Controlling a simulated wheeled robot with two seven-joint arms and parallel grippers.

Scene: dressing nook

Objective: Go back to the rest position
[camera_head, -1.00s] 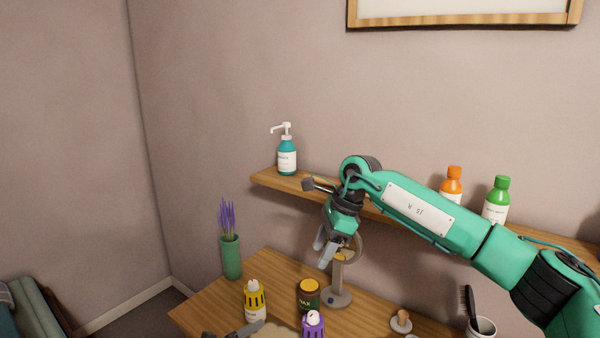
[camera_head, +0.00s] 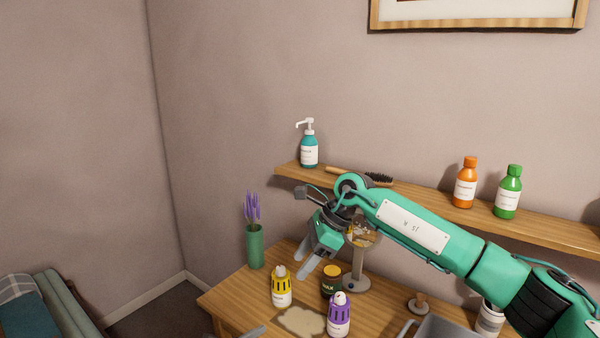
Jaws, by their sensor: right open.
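My right arm comes in from the right, across the front of the shelf. Its gripper (camera_head: 318,270) is open and empty, hanging above the table beside the round mirror on a stand (camera_head: 357,280), which it partly hides. The fingers point down and to the left, above the yellow-topped bottle (camera_head: 281,290) and the dark jar (camera_head: 331,280). A grey finger-like piece at the bottom edge looks like the tip of my left gripper (camera_head: 250,332); the rest of it is out of frame.
The wooden table (camera_head: 225,298) also bears a purple bottle (camera_head: 339,318), a green vase (camera_head: 255,247), a pale patch (camera_head: 300,320) and a grey bin (camera_head: 450,328). The wall shelf (camera_head: 425,197) holds a pump bottle (camera_head: 309,152), a brush (camera_head: 379,178), an orange bottle (camera_head: 466,185) and a green bottle (camera_head: 508,192).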

